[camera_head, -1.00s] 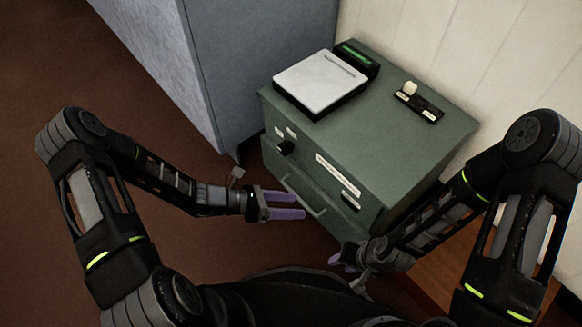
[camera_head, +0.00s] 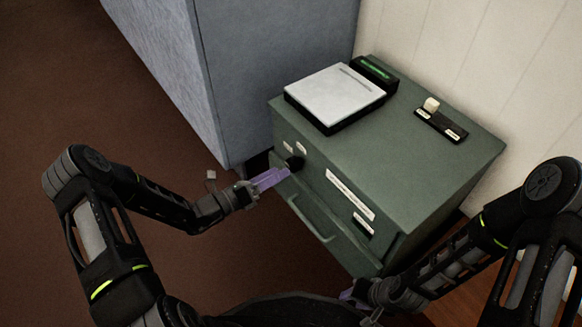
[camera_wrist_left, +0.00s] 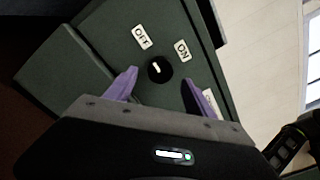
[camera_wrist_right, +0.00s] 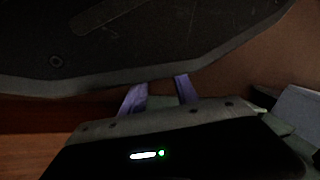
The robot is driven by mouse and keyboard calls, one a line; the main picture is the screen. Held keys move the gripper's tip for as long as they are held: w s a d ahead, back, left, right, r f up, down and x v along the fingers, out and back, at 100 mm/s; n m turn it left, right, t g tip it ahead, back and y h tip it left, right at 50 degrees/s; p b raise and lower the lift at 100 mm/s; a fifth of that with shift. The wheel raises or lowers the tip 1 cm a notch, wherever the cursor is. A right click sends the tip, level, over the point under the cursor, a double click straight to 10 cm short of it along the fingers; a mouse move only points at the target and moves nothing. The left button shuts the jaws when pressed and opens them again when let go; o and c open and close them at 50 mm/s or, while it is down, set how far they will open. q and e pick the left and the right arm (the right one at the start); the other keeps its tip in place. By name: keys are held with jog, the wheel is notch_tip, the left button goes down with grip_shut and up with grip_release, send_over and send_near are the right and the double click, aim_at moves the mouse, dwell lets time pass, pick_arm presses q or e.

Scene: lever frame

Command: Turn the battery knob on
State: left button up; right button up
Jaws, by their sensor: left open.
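The black battery knob (camera_head: 296,162) is on the front face of the green cabinet (camera_head: 420,165). In the left wrist view the knob (camera_wrist_left: 160,69) shows a white pointer mark tilted toward the OFF label (camera_wrist_left: 141,37); the ON label (camera_wrist_left: 182,51) is to its right. My left gripper (camera_head: 283,172) is open in front of the knob. In the left wrist view its purple fingers (camera_wrist_left: 160,79) are on either side of the knob; contact cannot be told. My right gripper (camera_wrist_right: 162,82) is open and empty, low by the cabinet's near right side.
A white-topped device (camera_head: 335,97) with a green display (camera_head: 374,69) and a black switch plate (camera_head: 441,125) are on the cabinet top. A drawer handle (camera_head: 308,221) is below the knob. A grey-blue cabinet (camera_head: 270,70) stands behind left.

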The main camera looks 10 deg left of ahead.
aim_at(290, 167)
pick_arm(q)
jog(key=b+x, duration=0.1)
jog(key=x, duration=0.3)
jog(key=shift+w+d+f, duration=0.1)
jog(key=shift+f, duration=0.05)
jog(key=shift+w+d+b, duration=0.35)
jog(key=shift+w+d, duration=0.1)
jog(key=shift+w, duration=0.05)
jog(key=shift+c, duration=0.5)
jog(key=c, duration=1.3)
jog(key=shift+o, duration=0.2)
